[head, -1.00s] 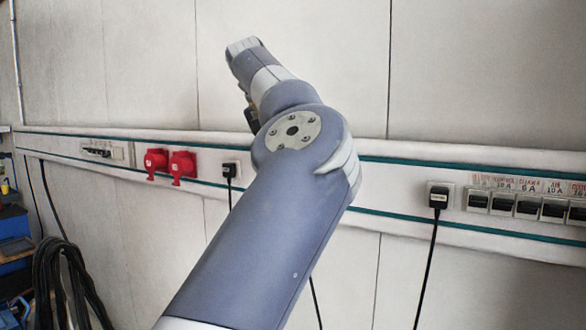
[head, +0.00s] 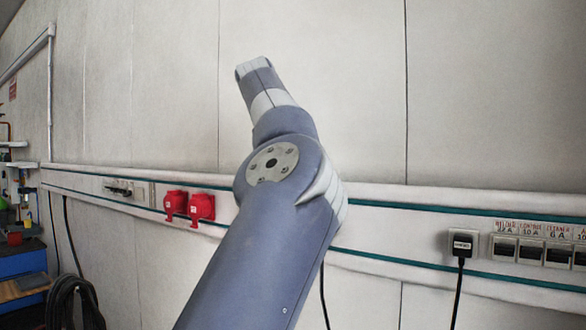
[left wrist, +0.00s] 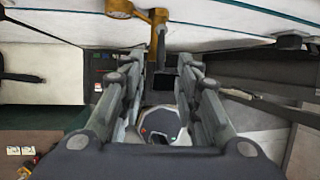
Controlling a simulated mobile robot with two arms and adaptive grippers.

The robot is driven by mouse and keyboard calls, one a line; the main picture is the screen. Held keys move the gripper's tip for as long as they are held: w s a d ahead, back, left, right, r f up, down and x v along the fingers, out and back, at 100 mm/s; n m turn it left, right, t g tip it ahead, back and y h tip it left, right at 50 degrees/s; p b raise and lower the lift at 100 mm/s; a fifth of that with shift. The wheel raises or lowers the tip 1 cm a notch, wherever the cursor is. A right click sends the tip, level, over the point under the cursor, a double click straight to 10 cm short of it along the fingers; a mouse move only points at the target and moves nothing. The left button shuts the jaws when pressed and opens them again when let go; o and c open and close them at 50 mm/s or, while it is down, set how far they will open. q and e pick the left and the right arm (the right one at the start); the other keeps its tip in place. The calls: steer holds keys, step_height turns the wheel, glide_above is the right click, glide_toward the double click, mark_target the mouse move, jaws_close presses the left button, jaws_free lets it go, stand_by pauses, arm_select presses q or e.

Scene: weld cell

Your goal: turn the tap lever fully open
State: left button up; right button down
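A yellow-brass fitting that looks like the tap (left wrist: 157,18) shows at the top of the left wrist view, with an arm or handle reaching left. I cannot tell for sure which part is the lever. My left gripper (left wrist: 160,66) has its two fingers apart, with a clear gap between them. The fitting's lower end lies just beyond the fingertips, in line with the gap; I cannot tell whether they touch. No tap shows in the head view, where one of my arms covers the middle. My right gripper is in neither view.
In the head view a wall trunking carries red sockets (head: 188,205), a black plug (head: 462,243) with a hanging cable, and several switches (head: 530,250). A coil of dark hose (head: 75,302) and a blue cabinet (head: 22,262) stand at lower left.

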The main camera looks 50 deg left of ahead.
arm_select(q)
steer(key=v, duration=0.6)
steer(key=shift+r, duration=0.2)
steer(key=shift+s, duration=0.1)
stand_by(0.6)
